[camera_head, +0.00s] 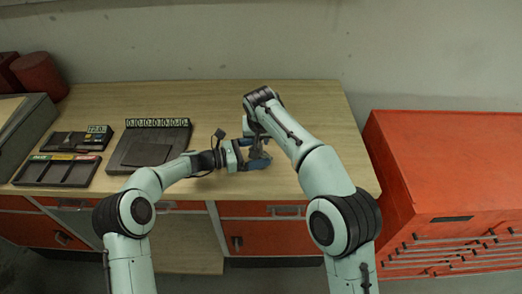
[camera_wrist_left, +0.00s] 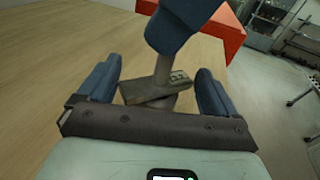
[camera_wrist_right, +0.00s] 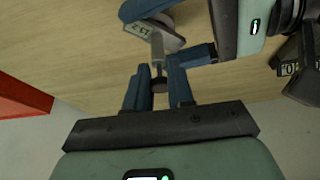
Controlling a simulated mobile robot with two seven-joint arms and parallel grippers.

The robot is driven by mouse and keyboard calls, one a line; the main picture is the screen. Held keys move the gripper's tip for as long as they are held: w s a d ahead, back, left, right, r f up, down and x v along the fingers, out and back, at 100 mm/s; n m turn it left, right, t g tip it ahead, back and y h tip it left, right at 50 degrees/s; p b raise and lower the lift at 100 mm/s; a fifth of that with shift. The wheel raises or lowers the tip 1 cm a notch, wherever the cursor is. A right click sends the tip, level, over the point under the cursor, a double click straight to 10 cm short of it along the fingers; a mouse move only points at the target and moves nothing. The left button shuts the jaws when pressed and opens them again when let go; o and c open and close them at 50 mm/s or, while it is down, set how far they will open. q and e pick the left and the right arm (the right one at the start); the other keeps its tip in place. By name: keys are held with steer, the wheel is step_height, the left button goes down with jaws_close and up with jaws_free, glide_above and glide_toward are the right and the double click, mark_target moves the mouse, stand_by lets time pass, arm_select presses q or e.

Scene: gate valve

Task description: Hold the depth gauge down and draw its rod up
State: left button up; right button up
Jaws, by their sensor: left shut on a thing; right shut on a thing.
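The depth gauge shows in the left wrist view as a grey-brown base (camera_wrist_left: 150,90) with a rod (camera_wrist_left: 163,68) rising from it. In the right wrist view its body (camera_wrist_right: 162,35) carries a small numeric display. My left gripper (camera_wrist_left: 157,92) is shut on the gauge's body, one blue finger on each side. My right gripper (camera_wrist_right: 157,82) is shut on the rod end, above the body; its blue fingers also show at the top of the left wrist view. In the head view both grippers meet over the bench, and the arms largely hide the gauge (camera_head: 256,152).
On the wooden bench (camera_head: 220,95) a dark plate (camera_head: 150,148) with a row of digits lies left of my grippers. Black trays (camera_head: 57,170) lie farther left. A red cabinet (camera_head: 450,165) stands at the right. The back of the bench is clear.

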steer(key=shift+a+r, duration=0.1)
steer(key=shift+r, duration=0.55)
steer(key=o, duration=1.7)
steer(key=shift+r, duration=0.1)
steer(key=shift+r, duration=2.9)
arm_select(q)
steer(key=o, duration=0.5)
